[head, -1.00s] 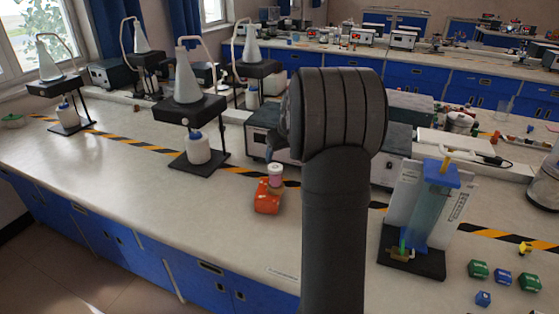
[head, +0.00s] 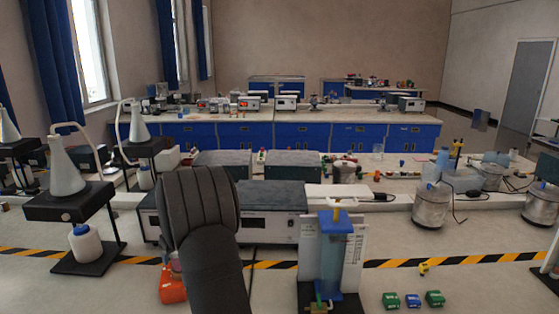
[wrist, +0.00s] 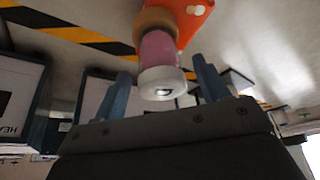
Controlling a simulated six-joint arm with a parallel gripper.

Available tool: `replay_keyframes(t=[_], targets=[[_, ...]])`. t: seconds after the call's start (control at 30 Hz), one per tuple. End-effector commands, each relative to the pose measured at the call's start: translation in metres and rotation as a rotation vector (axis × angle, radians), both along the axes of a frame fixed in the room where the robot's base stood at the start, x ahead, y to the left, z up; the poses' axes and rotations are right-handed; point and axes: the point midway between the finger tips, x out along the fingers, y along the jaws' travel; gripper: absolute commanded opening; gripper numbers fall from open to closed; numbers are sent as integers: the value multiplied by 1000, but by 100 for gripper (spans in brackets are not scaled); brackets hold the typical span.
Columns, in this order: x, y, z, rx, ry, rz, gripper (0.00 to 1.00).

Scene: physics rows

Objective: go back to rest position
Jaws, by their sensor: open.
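My gripper (wrist: 160,95) shows in the wrist view as two blue-grey fingers spread apart, open. A small container with a white cap and pink body (wrist: 160,60) shows between and beyond the fingers; I cannot tell how far off it is. It joins or stands by an orange piece (wrist: 192,15). The fingertips are hidden in the head view.
A stand with a blue-topped clear column (head: 335,250) is right of my arm. Stands with white flasks (head: 65,170) are at left. Small green and blue blocks (head: 412,300) lie at front right. Grey instruments (head: 270,210) stand behind the arm. Striped tape (head: 450,261) crosses the bench.

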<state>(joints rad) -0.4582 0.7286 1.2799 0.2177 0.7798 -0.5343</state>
Motion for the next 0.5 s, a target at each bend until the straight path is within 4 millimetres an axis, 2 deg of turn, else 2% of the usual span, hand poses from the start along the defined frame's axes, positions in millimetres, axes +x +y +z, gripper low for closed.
replay_keyframes(t=[0.13, 0.2, 0.3, 0.5], targets=[[6, 7, -27, -1, 2, 0, 68], [7, 7, -9, 3, -5, -1, 68], [6, 7, 3, 2, -3, 0, 68], [6, 7, 16, 1, -1, 0, 68]])
